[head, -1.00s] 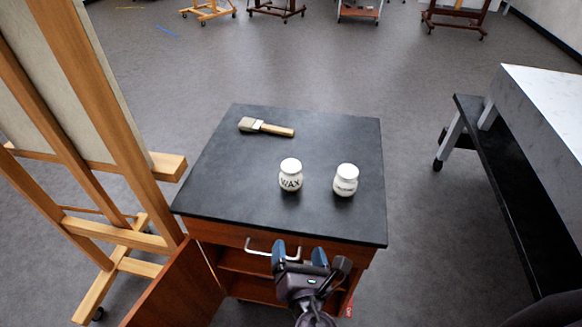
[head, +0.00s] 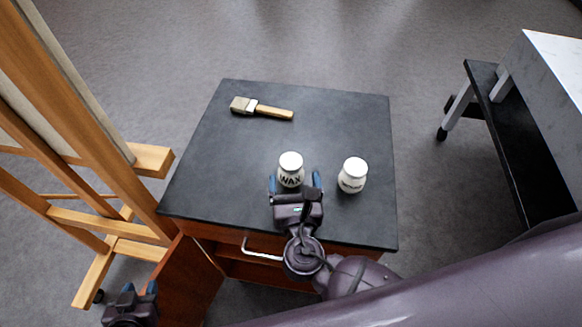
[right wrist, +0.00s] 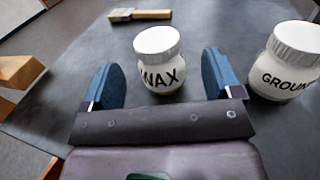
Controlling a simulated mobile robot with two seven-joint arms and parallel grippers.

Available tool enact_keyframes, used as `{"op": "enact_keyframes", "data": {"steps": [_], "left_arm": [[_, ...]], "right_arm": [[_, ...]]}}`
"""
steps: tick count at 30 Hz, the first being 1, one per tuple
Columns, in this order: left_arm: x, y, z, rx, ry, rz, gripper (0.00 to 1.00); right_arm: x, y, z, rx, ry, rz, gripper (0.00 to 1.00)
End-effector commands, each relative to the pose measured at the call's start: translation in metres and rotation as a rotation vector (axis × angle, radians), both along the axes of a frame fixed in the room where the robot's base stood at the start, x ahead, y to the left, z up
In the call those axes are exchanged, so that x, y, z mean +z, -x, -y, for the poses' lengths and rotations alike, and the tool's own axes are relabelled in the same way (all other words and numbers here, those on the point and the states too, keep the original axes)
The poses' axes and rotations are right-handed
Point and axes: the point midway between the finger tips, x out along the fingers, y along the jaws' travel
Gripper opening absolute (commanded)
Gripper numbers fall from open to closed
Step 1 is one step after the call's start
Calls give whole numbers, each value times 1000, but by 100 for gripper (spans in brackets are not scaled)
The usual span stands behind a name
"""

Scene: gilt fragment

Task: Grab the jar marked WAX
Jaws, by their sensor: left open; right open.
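The white jar marked WAX (head: 290,167) stands upright on the dark cabinet top, and it also shows in the right wrist view (right wrist: 158,62). My right gripper (head: 296,183) is open, with its blue fingers at the near side of the jar, one to each side. In the right wrist view the right gripper (right wrist: 168,80) has the jar centred between and just beyond its fingers, with clear gaps on both sides. My left gripper (head: 130,292) is open and empty at the lower left of the head view, away from the jar.
A second white jar, with GROUN readable (right wrist: 288,72), stands to the right of the WAX jar, close to the right finger. A brush (head: 262,108) lies at the back of the cabinet top (head: 215,165). A wooden easel (head: 80,100) stands at left, a marble-topped table (head: 555,100) at right.

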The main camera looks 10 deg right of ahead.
Motion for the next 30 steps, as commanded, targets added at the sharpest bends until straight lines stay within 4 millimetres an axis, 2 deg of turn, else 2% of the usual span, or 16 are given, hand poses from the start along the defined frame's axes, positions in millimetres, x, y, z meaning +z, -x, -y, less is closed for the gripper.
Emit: {"op": "enact_keyframes", "data": {"steps": [5,15,24,26,30], "left_arm": [[4,-5,1,-2,0,12,43],[10,-9,1,-5,0,24,43],[10,-9,1,-4,1,23,43],[10,-9,2,-4,1,23,43],[9,-7,2,-3,1,20,43]], "right_arm": [[1,-11,0,1,0,2,85],[1,-51,4,1,0,0,85],[0,-55,5,1,-1,-2,85],[0,-55,5,1,-1,-1,77],[0,-55,5,1,-1,-1,56]]}}
